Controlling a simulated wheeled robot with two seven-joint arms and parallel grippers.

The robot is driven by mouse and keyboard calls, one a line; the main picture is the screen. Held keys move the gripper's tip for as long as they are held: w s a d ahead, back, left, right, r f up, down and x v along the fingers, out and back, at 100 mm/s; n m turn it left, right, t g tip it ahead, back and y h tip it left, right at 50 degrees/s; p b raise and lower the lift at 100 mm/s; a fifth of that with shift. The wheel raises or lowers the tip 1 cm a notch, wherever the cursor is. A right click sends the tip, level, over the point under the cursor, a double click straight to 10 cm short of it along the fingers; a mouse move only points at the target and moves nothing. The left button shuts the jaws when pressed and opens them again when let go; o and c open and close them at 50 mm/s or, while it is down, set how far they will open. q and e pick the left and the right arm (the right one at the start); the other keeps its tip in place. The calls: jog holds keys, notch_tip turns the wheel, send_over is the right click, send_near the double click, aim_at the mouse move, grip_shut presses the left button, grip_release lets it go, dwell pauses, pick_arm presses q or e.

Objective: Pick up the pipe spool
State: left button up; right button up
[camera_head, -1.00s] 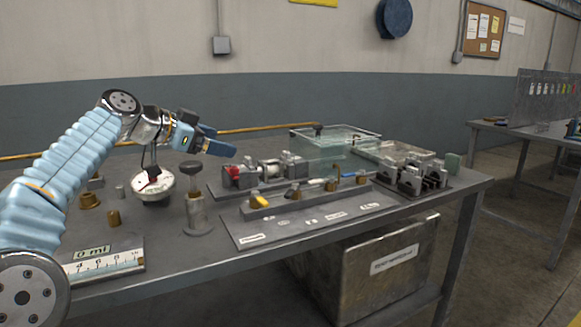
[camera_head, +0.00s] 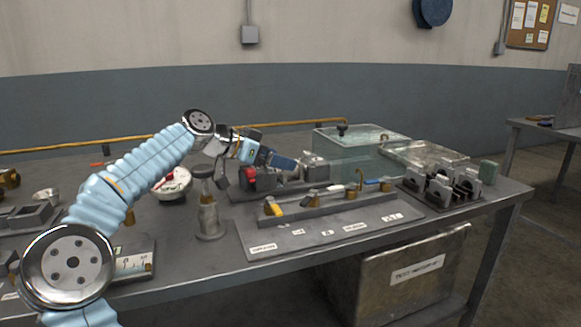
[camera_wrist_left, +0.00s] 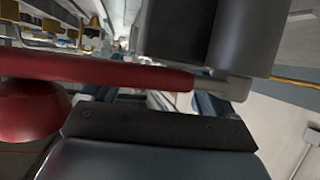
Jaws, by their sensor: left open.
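My left gripper (camera_head: 284,162) is open over the grey fixture (camera_head: 315,170) on the bench, near its red part (camera_head: 250,178). The pipe spool cannot be made out clearly; the gripper and wrist cover much of the fixture's middle in the head view. In the left wrist view, a red bar (camera_wrist_left: 110,73) with a grey metal end crosses close to the dark gripper parts, and a rounded red part (camera_wrist_left: 30,110) is at the left. I cannot tell whether the gripper touches it. My right gripper is not in view.
A labelled tray (camera_head: 290,235) with several small parts lies in front of the fixture. A grey post (camera_head: 209,218) and a white round gauge (camera_head: 173,186) stand left. A clear tank (camera_head: 350,150) is behind, and a black rack (camera_head: 440,195) is right.

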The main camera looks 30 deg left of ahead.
aim_at(300, 171)
pick_arm(q)
jog(key=x, duration=0.3)
jog(key=shift+w+f+p, duration=0.1)
jog(key=shift+w+p, duration=0.05)
jog(key=shift+p, duration=0.2)
jog(key=c, duration=1.5)
